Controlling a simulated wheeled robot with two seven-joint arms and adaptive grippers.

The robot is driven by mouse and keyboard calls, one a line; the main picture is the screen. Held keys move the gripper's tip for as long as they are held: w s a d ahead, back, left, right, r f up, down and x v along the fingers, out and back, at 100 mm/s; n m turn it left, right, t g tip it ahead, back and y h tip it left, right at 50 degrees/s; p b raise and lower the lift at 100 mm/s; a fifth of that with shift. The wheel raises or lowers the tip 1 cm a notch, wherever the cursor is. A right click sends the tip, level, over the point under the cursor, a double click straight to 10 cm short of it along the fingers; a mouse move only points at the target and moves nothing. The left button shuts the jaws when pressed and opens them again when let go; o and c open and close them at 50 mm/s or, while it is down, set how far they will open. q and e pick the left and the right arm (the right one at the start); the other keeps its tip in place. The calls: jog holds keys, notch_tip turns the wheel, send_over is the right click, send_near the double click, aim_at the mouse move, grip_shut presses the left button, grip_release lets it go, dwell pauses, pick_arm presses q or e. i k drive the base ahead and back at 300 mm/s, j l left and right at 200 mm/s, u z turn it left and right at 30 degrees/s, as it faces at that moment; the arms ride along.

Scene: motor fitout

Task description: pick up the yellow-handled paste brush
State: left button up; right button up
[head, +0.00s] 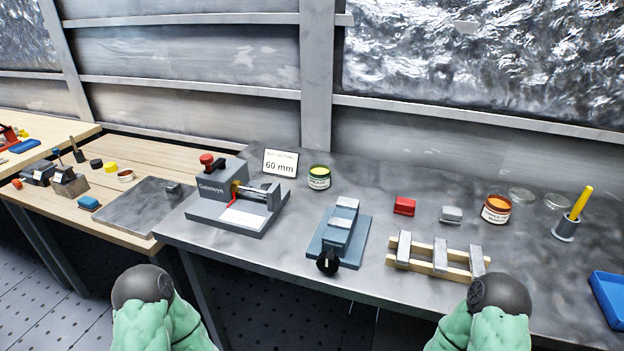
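The yellow-handled paste brush (581,203) stands at the right of the grey metal bench in the head view. It leans slightly right, with its handle up and its lower end hidden in a small grey metal cup (566,230). Neither gripper shows; only green, dark-capped parts of my two arms are at the bottom edge, well short of the brush.
A jar with orange contents (496,209) and clear round dishes (556,202) stand left of the brush. A blue tray (606,300) is at the right front. A wooden rack with metal bars (438,259) lies front left of the cup. The bench (550,285) is clear before the cup.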

aim_at(578, 205)
jog(key=z, duration=1.55)
